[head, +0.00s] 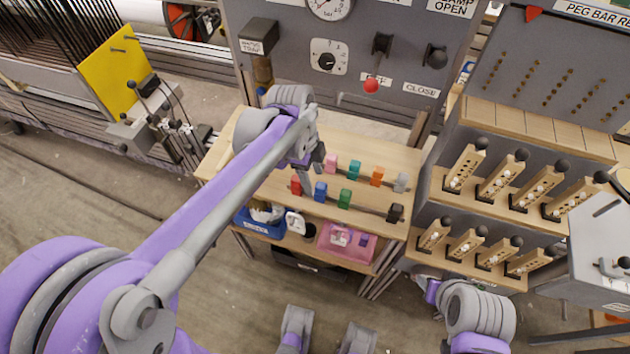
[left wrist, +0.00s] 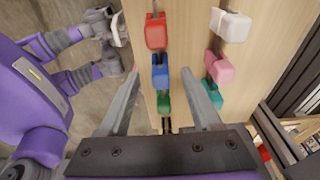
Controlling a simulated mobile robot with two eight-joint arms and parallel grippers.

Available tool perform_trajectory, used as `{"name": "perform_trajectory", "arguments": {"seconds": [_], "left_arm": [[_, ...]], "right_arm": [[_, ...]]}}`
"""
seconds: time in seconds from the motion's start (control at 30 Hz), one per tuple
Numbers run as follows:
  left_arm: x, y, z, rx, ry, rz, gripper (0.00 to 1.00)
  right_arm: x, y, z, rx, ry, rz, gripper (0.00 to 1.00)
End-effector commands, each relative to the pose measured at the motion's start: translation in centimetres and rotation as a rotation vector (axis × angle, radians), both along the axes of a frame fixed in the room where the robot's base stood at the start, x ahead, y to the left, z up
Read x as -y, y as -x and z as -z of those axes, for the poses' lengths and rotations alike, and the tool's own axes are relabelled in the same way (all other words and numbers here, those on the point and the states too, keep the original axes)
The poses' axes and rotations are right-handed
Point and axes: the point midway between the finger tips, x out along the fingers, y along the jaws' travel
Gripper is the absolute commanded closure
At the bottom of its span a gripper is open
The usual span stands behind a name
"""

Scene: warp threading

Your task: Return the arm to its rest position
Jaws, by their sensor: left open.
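My left arm reaches in from the left over the wooden worktable (head: 235,165). My left gripper (head: 308,182) points down above the pegs, open and empty. In the left wrist view its two grey fingers (left wrist: 160,78) stand apart, with nothing held between them. The blue spool (left wrist: 160,70) and green spool (left wrist: 163,103) show below and beyond the gap. The red spool (left wrist: 155,30) is in the same row. Part of the back row is hidden behind my gripper in the head view. Links of my right arm (head: 478,310) show at lower right, but its gripper cannot be made out.
The back row has a pink spool (head: 330,164), teal spool (head: 354,169) and orange spool (head: 376,176). A pink bin (head: 345,245) and blue bin (head: 258,224) sit below. A control panel (head: 395,65) stands behind, a peg rack (head: 530,130) at right, and a yellow plate (head: 112,68) at left.

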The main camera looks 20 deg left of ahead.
Motion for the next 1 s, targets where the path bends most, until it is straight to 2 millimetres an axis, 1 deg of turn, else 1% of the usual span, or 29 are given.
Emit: {"name": "perform_trajectory", "arguments": {"seconds": [0.03,0.1,0.2,0.33,0.5,0.77,0.87,0.97,1.0], "left_arm": [[-0.2,0.0,-1.3,0.001,0.0,-0.001,0.35],[-0.5,0.0,-2.8,0.0,0.0,-0.001,0.35],[-0.8,0.0,-4.6,0.0,0.0,0.0,0.35],[-1.1,0.0,-6.4,0.0,0.0,0.0,0.35],[-1.3,0.0,-7.4,0.0,0.0,0.0,0.35],[-1.3,0.1,-7.5,0.002,-0.001,-0.011,0.35],[-1.5,1.0,-7.9,0.013,-0.011,-0.095,0.35],[-1.9,3.0,-8.6,0.037,-0.024,-0.287,0.35],[-2.1,4.0,-8.8,0.052,-0.026,-0.388,0.35]], "right_arm": [[0.0,0.0,-0.4,0.001,0.0,0.0,0.5],[0.0,0.0,-0.6,0.002,0.0,0.0,0.5],[0.0,-0.1,-0.9,0.003,0.0,0.0,0.5],[0.0,-0.1,-1.1,0.003,0.0,0.0,0.5],[0.0,-0.1,-1.2,0.004,0.0,0.0,0.5],[0.0,-0.1,-1.3,0.004,0.0,0.0,0.5],[0.0,-0.2,-1.9,0.006,0.0,0.0,0.5],[0.0,-0.3,-3.2,0.01,0.0,0.0,0.5],[0.0,-0.4,-3.8,0.012,0.0,0.0,0.5]]}}
